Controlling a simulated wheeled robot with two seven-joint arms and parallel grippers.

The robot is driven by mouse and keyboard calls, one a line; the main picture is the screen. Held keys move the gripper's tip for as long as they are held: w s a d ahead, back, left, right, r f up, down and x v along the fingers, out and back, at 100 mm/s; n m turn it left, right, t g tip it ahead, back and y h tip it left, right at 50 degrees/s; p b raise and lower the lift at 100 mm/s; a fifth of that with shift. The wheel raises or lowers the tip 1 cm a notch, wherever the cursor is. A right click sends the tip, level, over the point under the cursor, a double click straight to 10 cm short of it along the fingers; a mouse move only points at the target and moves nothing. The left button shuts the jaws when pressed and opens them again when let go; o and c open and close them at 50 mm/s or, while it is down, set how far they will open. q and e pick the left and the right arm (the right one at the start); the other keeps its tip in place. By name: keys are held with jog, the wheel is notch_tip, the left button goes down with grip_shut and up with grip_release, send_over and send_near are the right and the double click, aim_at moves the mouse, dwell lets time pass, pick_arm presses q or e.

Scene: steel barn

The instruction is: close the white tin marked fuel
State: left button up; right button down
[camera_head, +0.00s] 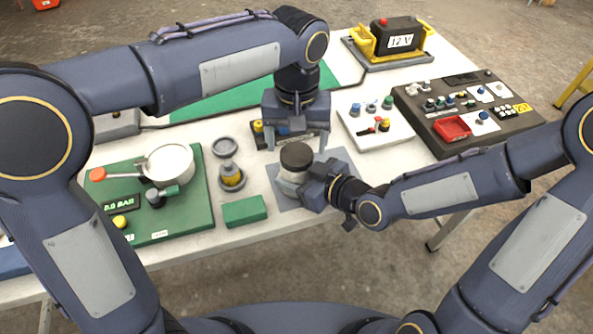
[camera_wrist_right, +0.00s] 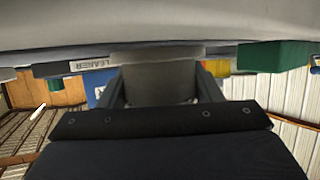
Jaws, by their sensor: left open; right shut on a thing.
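The white tin (camera_head: 289,186) stands upright on a grey mat near the middle of the table. A dark round cap (camera_head: 296,156) sits on its top; whether it is fully seated cannot be told. The fuel marking is not readable. My right gripper (camera_head: 307,189) is shut on the tin's side from the right, and in the right wrist view its fingers (camera_wrist_right: 160,78) flank a shaded grey body (camera_wrist_right: 158,88). My left gripper (camera_head: 295,138) points down, open, just behind and above the cap, its fingers spread wide.
A grey disc (camera_head: 224,147), a yellow-and-grey pot (camera_head: 231,176) and a green block (camera_head: 245,211) stand left of the tin. A green board (camera_head: 190,215) holds a white pot (camera_head: 170,165). A switch tray (camera_head: 376,132), dark control panel (camera_head: 465,122) and 12 V battery (camera_head: 398,38) lie right and behind.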

pick_arm(q)
jog(key=shift+f, duration=1.25)
jog(key=shift+c, duration=0.5)
jog(key=c, duration=0.9)
jog(key=o, duration=1.1)
jog(key=shift+r, duration=2.25)
jog(key=o, duration=0.4)
